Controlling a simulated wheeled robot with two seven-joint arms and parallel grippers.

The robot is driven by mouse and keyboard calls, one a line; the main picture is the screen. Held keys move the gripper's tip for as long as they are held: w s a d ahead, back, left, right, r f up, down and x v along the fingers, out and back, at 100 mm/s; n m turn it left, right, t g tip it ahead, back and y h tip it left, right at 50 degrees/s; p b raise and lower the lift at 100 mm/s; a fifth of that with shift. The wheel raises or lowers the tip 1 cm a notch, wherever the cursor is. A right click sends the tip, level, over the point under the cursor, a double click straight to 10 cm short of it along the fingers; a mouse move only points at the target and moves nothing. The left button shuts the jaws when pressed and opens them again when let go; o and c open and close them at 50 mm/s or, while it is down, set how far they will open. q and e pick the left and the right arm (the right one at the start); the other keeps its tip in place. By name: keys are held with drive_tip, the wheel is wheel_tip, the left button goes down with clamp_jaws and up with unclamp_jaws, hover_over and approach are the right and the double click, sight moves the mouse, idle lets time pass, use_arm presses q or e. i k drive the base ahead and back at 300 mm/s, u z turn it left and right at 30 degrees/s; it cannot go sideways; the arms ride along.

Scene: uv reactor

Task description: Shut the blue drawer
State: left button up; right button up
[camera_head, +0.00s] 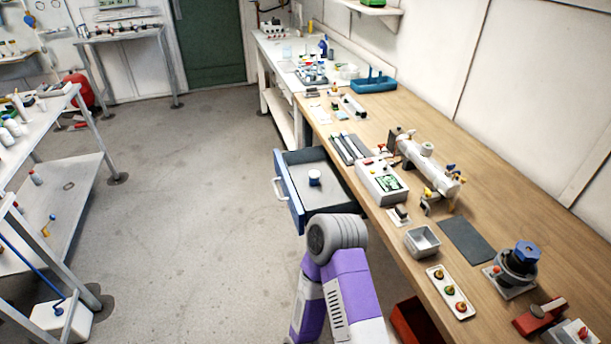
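The blue drawer (293,191) stands pulled out from under the wooden workbench, extending left into the aisle. Its front has a handle (279,188) on the outer face. A small white and blue jar (314,178) stands inside on the drawer floor. A purple and grey arm of mine rises from the bottom of the view, its grey joint close to the drawer's near end and covering part of it. No gripper fingers show, so I cannot tell where either gripper is relative to the handle.
The wooden bench (490,240) runs along the right with a control box (381,183), a white cylindrical reactor (430,166), a metal tray (422,241) and a dark mat (467,241). A red bin (412,322) sits below. The floor (200,200) left of the drawer is clear. Metal shelving (75,190) stands at left.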

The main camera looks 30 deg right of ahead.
sight(334, 195)
drive_tip(key=z, duration=0.5)
drive_tip(key=i, duration=0.45)
drive_tip(key=z, duration=1.05)
drive_tip(key=k, duration=1.25)
drive_tip(key=u, duration=0.45)
drive_tip(key=i, duration=1.65)
drive_tip(key=z, duration=0.55)
